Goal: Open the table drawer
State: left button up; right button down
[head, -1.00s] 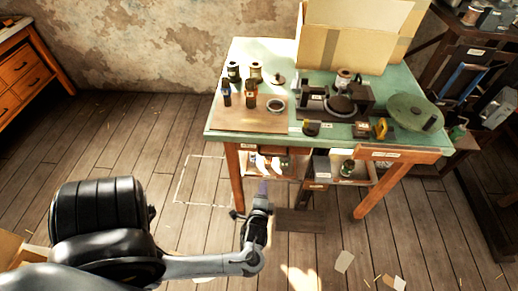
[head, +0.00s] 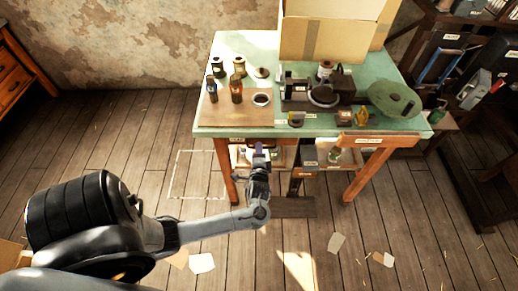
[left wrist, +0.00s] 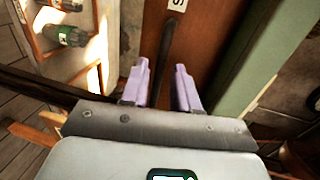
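The worktable has a green top (head: 292,66) and orange-brown legs. In the left wrist view, a brown wooden drawer front (left wrist: 203,45) with a white label lies ahead, beside the green table edge. A dark bar handle (left wrist: 166,45) runs along that front. My left gripper (head: 262,150) is at the table's front edge, left of centre, and hides part of the front there. Its purple fingers (left wrist: 160,82) are apart, one on each side of the handle in the picture; I see no contact. The drawer looks shut. My right gripper is not in view.
On the table stand bottles, a dark press (head: 322,94), a green disc (head: 394,100) and a cardboard box (head: 330,38). A labelled orange panel (head: 372,141) is at the front right. A lower shelf holds small items. Floor before the table is mostly clear, with paper scraps (head: 336,243).

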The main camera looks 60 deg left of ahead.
pick_arm(q)
jog(key=shift+x, duration=1.3)
grip_shut()
